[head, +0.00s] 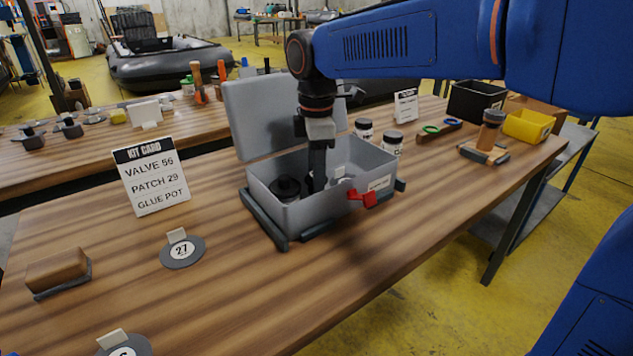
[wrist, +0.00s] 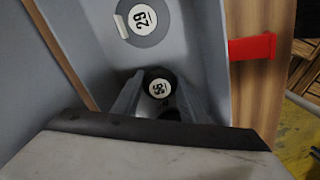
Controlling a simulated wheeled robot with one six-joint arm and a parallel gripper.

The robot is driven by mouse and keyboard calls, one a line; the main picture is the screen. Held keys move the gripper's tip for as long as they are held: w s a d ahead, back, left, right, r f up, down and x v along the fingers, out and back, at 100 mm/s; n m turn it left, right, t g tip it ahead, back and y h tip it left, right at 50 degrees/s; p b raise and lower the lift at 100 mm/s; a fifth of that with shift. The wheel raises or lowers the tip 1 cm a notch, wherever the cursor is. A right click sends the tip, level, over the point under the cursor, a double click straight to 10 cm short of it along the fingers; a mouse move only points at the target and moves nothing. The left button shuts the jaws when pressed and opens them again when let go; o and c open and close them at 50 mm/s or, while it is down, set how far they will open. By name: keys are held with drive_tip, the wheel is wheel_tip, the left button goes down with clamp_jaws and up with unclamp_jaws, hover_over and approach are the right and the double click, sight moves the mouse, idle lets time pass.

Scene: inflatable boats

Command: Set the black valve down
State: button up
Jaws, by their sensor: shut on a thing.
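The black valve, a dark round piece with a white "56" label, shows between my fingers in the wrist view (wrist: 158,87). My gripper (head: 317,186) points down inside the open grey kit box (head: 340,203) and is shut on the valve. It also shows in the wrist view (wrist: 155,98). In the head view my fingers and the box wall mostly hide the valve. I cannot tell whether it touches the box floor. The kit card (head: 152,176) reads valve 56, patch 29, glue pot.
A grey patch marked 29 (wrist: 142,20) lies in the box beyond the valve. A dark round thing (head: 287,188) sits in the box left of my gripper. The raised lid (head: 262,115) stands behind. A red latch (head: 362,198) juts from the front. Patch 27 (head: 182,252) lies left.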

drive_tip(key=shift+f, duration=0.75)
drive_tip(key=o, duration=1)
drive_tip(key=shift+f, duration=0.15)
drive_tip(key=shift+o, duration=0.2)
wheel_tip(320, 180, up, 12)
drive_tip(key=shift+r, duration=0.15)
